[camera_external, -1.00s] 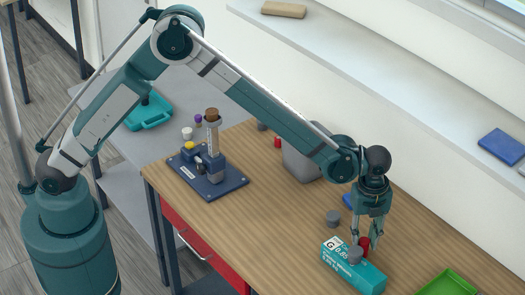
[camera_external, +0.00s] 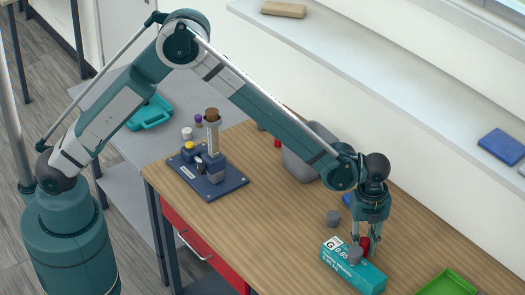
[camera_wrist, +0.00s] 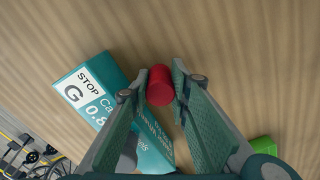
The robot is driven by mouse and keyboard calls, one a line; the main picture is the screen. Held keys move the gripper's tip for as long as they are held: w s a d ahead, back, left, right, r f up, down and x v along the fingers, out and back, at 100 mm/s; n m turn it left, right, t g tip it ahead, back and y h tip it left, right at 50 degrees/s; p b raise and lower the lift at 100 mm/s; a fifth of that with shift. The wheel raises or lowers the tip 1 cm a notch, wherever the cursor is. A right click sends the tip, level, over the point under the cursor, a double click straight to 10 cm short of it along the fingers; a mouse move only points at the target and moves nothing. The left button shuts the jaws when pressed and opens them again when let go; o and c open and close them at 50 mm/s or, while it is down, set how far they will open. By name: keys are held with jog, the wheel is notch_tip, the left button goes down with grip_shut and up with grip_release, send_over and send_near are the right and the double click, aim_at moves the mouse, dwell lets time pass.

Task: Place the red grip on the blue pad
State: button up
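The red grip (camera_external: 364,245), a short red cylinder, stands on the wooden table beside a teal-and-white box. In the wrist view the red grip (camera_wrist: 160,86) lies between the fingertips of my gripper (camera_wrist: 159,75). One finger is close on each side; I cannot tell whether they press on it. In the external view my gripper (camera_external: 367,240) points down over the red grip. A small blue patch (camera_external: 347,202), possibly the blue pad, shows on the table behind my wrist, mostly hidden by my arm.
Another grey cylinder (camera_external: 333,218), a green tray (camera_external: 447,284) and a grey bin (camera_external: 305,158) stand nearby. A blue fixture (camera_external: 208,180) is at the left.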

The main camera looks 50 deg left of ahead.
aim_at(364, 240)
jog(key=shift+c, duration=0.5)
jog(key=shift+r, duration=5)
jog(key=w+a, duration=0.4)
jog(key=a, duration=0.2)
jog(key=w+a+f+p, duration=0.1)
jog(key=w+a, duration=0.3)
jog(key=a, duration=0.2)
jog(key=w+a+f, duration=0.1)
jog(key=w+a, duration=0.3)
jog(key=a, duration=0.2)
jog(key=shift+p, duration=0.3)
jog(key=shift+f, duration=2.5)
jog(key=shift+f, duration=0.2)
jog(key=o, duration=1)
jog(key=shift+r, duration=0.1)
jog(key=shift+c, duration=0.2)
